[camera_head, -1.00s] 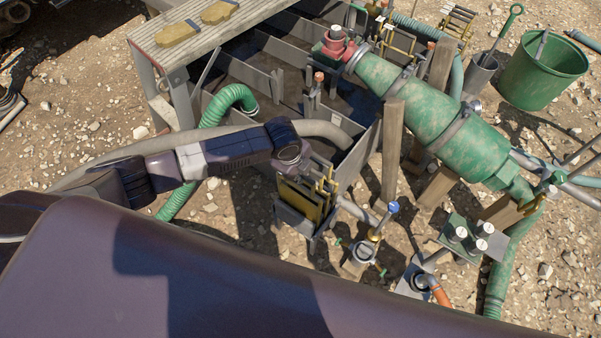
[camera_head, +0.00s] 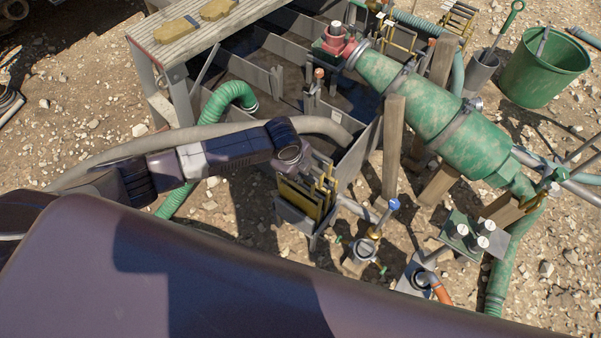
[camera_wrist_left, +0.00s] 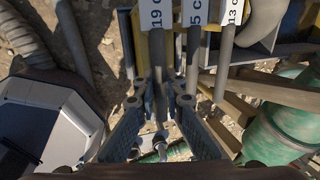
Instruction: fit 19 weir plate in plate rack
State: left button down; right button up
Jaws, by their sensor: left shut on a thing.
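The 19 weir plate shows in the left wrist view as a grey plate with a white "19 c" label (camera_wrist_left: 157,16) and a grey stem (camera_wrist_left: 157,50). My left gripper (camera_wrist_left: 160,103) is shut on its stem end. In the head view my left gripper (camera_head: 312,172) is over the plate rack (camera_head: 299,218), a grey box-like stand with yellow upright parts. Other labelled plates stand beside it, one marked "13 c" (camera_wrist_left: 234,12). The lower edge of the 19 plate is hidden, so I cannot tell how deep it sits. My right gripper is not in view.
The grey tank (camera_head: 262,75) with divider walls lies behind the rack. A wooden post (camera_head: 393,150) and a large green cylinder (camera_head: 435,115) stand to the right. A blue-knobbed valve (camera_head: 393,205) is close at right. A grey hose (camera_head: 130,152) runs behind my left arm.

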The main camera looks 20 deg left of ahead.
pick_arm(q)
jog(key=shift+f, duration=0.6)
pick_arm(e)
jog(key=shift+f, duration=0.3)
pick_arm(q)
jog(key=c, duration=1.9)
grip_release()
jog(key=shift+c, duration=0.2)
jog(key=v, duration=0.8)
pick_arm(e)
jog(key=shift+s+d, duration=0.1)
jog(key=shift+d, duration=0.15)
pick_arm(q)
jog(key=x, duration=0.8)
jog(key=shift+r, duration=0.3)
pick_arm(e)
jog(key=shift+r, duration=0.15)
